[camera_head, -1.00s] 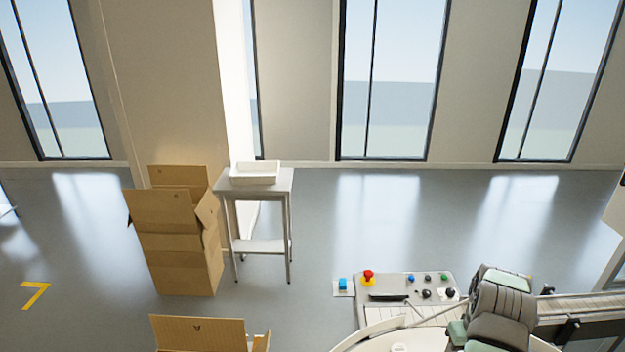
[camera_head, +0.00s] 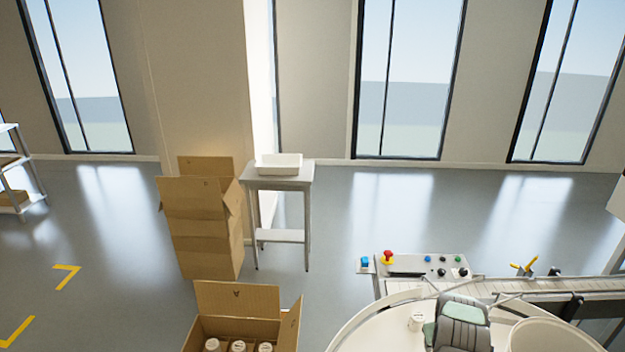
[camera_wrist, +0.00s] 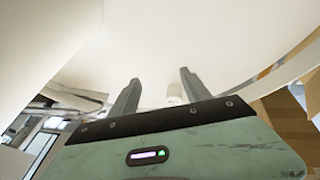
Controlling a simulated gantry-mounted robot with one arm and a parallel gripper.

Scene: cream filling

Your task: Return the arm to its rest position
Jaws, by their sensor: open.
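My gripper (camera_wrist: 159,77) shows in the wrist view with its two fingers apart and nothing between them. It hangs over a pale, smooth surface. A small white jar (camera_wrist: 174,92) shows beyond the fingers, apart from them. In the head view my arm, dark grey with pale green parts, stands over the white round table (camera_head: 376,322) at the lower right. The fingertips cannot be made out there. A white jar (camera_head: 416,321) stands on the round table just left of my arm.
An open carton (camera_head: 238,300) with several white-lidded jars is at the bottom. A control panel (camera_head: 425,266) and conveyor (camera_head: 560,286) lie behind the round table.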

